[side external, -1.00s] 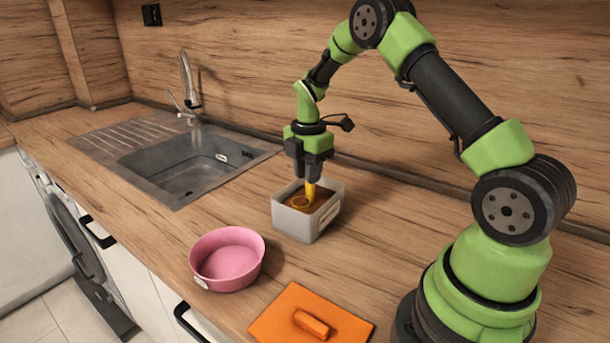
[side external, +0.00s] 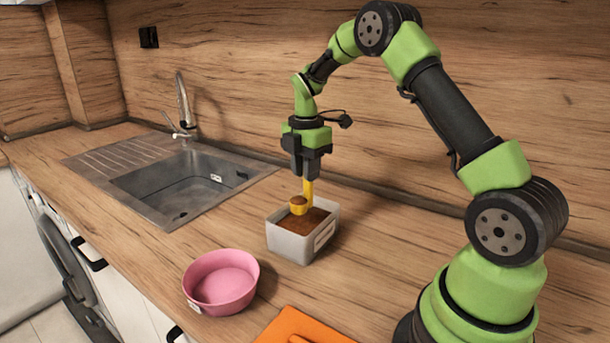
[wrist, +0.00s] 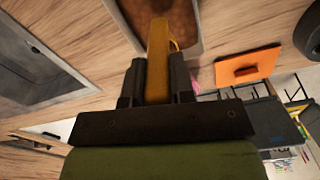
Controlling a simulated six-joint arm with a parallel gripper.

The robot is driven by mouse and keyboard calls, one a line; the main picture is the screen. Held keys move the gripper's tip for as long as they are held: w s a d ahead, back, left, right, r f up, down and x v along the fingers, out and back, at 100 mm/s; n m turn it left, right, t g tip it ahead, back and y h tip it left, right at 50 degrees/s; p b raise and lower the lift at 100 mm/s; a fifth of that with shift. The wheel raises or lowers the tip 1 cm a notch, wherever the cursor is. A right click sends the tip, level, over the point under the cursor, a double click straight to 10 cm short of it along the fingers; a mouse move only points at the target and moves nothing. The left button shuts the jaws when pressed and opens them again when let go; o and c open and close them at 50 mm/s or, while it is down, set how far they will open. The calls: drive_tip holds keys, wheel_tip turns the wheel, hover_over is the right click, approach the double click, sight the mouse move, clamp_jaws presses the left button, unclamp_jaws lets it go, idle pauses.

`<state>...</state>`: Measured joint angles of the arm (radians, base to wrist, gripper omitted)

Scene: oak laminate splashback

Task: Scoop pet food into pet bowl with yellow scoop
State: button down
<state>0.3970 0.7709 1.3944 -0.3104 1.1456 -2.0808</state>
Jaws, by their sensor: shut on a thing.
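My gripper (side external: 307,170) is shut on the handle of the yellow scoop (side external: 308,192). The scoop's cup hangs just above the grey-white food container (side external: 290,242) and holds a heap of brown pet food (side external: 299,200). More brown food lies in the container below it. The pink pet bowl (side external: 221,282) stands on the counter to the left and in front of the container, and looks empty inside. In the wrist view the scoop handle (wrist: 158,60) runs between the fingers; the cup is mostly hidden.
An orange board (side external: 300,328) lies on the counter at the front, right of the bowl; it also shows in the wrist view (wrist: 246,68). A sink (side external: 185,185) with a tap (side external: 183,105) is at the left. Counter between container and bowl is clear.

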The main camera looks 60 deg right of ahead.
drive_tip(key=shift+d+r, duration=0.2)
drive_tip(key=shift+r, duration=0.9)
drive_tip(key=shift+s+d+f, duration=0.1)
drive_tip(key=shift+d+f, duration=0.4)
drive_tip(key=shift+d, duration=0.45)
idle(0.7)
